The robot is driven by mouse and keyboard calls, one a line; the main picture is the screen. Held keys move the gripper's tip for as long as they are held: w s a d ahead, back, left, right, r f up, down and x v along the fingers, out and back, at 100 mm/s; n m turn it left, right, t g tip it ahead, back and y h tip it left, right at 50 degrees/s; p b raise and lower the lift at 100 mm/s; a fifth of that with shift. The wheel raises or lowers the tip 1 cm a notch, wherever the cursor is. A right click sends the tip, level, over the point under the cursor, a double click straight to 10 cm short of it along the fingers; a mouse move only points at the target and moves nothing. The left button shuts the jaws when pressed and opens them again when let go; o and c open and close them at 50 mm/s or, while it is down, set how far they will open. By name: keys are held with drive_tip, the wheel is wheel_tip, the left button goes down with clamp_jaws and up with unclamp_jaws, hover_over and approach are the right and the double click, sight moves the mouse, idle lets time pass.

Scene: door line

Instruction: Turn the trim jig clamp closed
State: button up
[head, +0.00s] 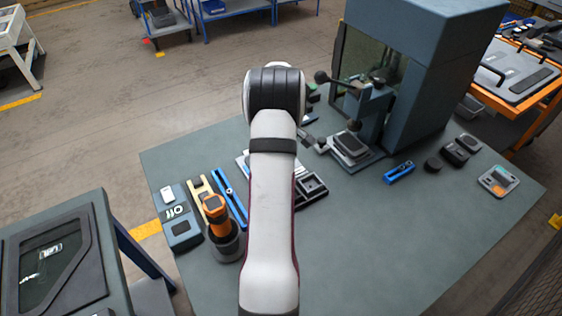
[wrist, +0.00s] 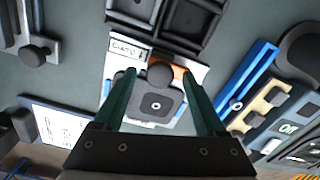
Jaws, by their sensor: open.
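The trim jig clamp shows in the wrist view as a small white base with a "CLAMP" label (wrist: 125,48), an orange strip, a dark round knob (wrist: 159,75) and a grey square pad (wrist: 156,107). My gripper (wrist: 159,73) is open, with its two green fingers on either side of the knob. I see a gap on each side of the knob; whether the fingertips are down at its height I cannot tell. In the head view my arm hides the gripper and most of the jig.
A black compartment tray (wrist: 165,12) sits right beside the jig. A blue rail (wrist: 245,85) and a tan bracket (wrist: 266,106) lie to the right. A white card (wrist: 60,122) lies lower left. An orange-handled tool (head: 216,210) and a tall press (head: 445,85) stand on the bench.

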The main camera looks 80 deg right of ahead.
clamp_jaws()
drive_tip(key=shift+m, duration=0.4)
drive_tip(key=m, duration=0.8)
drive_tip(key=shift+m, duration=0.3)
drive_tip(key=m, duration=0.4)
drive_tip(key=shift+m, duration=2.2)
